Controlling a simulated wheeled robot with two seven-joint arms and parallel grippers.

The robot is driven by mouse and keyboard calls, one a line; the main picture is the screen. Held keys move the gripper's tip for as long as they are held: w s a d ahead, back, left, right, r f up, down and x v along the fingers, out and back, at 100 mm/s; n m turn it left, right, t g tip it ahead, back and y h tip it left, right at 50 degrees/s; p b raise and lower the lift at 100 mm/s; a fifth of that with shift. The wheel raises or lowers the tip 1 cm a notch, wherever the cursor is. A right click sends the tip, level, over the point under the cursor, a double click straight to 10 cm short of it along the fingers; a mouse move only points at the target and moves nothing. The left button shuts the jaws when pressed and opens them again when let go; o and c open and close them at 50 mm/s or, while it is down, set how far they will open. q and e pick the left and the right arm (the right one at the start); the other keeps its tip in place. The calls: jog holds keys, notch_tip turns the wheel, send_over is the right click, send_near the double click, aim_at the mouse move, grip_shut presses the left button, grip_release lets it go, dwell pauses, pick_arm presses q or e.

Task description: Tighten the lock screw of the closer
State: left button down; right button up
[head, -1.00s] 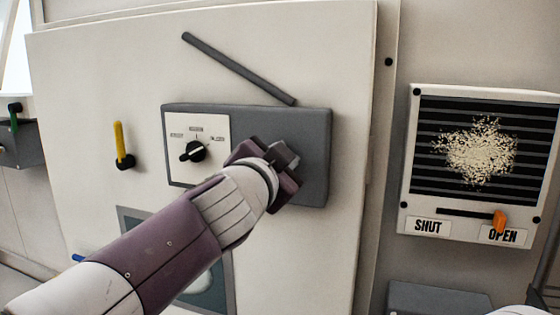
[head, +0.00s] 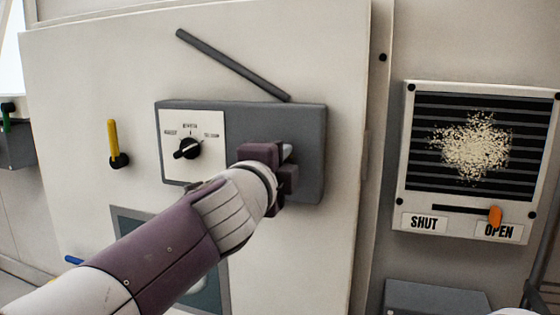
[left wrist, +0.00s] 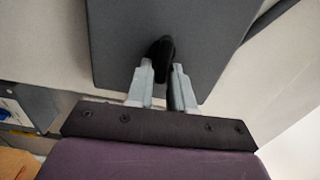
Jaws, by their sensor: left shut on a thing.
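The closer (head: 306,125) is a dark grey box on the pale door, with a white dial plate (head: 206,120) at its left and a grey arm bar (head: 232,65) slanting above it. A black knob (head: 187,148) with a pointer sits on the plate. My left gripper (head: 286,168) is at the right part of the box. In the left wrist view its two light fingers (left wrist: 161,88) are shut on a small black screw grip (left wrist: 160,55) against the grey face. The head view hides most of this screw behind the gripper. My right gripper is not in view.
A yellow handle (head: 113,138) stands left of the closer. A louvred vent (head: 402,160) with an orange slider (head: 495,216) near OPEN is on the wall at right. A dark window (head: 128,222) lies below, partly behind my left arm.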

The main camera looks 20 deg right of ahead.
pick_arm(q)
jog(key=shift+f+m, duration=0.25)
jog(key=shift+m, duration=0.25)
jog(key=c, duration=1.1)
grip_release()
jog(key=shift+c, duration=0.2)
jog(key=shift+r, duration=0.1)
jog(key=shift+s, duration=0.1)
jog(key=b+v, duration=0.4)
jog(key=v, duration=0.8)
jog(key=shift+s+a, duration=0.2)
